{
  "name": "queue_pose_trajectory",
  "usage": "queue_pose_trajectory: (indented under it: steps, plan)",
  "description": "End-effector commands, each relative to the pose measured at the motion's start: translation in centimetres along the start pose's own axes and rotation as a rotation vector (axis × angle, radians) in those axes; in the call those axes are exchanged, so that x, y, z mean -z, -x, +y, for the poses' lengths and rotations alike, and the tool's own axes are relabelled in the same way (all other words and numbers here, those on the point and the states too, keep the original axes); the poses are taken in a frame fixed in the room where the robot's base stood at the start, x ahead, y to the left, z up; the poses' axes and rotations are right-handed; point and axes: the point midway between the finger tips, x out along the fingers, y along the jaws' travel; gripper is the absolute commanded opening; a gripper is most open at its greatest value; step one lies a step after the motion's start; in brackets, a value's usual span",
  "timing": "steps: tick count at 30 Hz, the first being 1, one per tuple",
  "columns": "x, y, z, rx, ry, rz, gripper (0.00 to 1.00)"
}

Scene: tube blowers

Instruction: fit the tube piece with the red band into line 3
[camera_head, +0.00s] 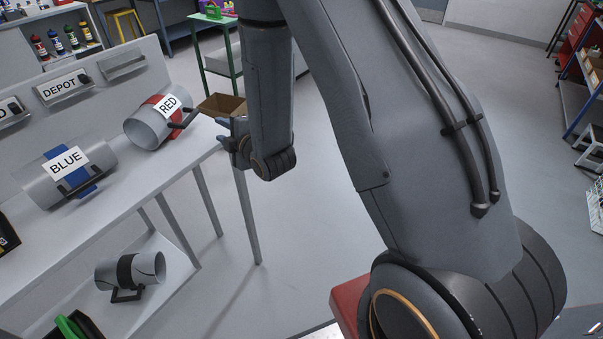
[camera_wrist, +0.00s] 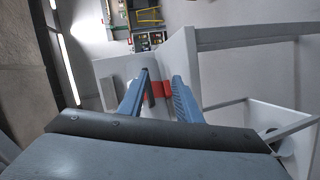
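The tube piece with the red band (camera_head: 143,129) is a grey cylinder labelled RED, lying on the white table's right end with a dark handle sticking out to the right. My gripper (camera_head: 236,140) is just right of it at the table's edge, partly hidden by my arm. In the wrist view my gripper (camera_wrist: 160,77) is open, its two blue fingers spread, with the red band (camera_wrist: 161,90) seen between and beyond them. Part of the dark handle shows beside the left finger. I cannot tell whether the fingers touch it. Line 3 cannot be made out.
A blue-banded tube (camera_head: 42,185) lies left on the same table (camera_head: 135,178). A black-banded tube (camera_head: 145,268) rests on the lower shelf. A panel with a DEPOT sign (camera_head: 62,89) stands behind. A cardboard box (camera_head: 222,105) shows beyond my gripper. The floor to the right is open.

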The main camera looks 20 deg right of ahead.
Motion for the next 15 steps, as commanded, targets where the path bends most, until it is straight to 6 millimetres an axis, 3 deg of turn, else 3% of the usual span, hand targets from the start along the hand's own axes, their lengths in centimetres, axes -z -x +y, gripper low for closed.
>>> queue_pose_trajectory:
  steps: [5,8,11,15]
  plan:
    - [-3.4,3.6,0.0,0.236,-0.322,-0.19,0.31]
    - [-4.9,6.9,-0.6,0.35,-0.513,-0.327,0.31]
    - [-5.9,11.2,-1.3,0.447,-0.707,-0.483,0.31]
    - [-6.4,18.2,-2.2,0.554,-0.973,-0.73,0.31]
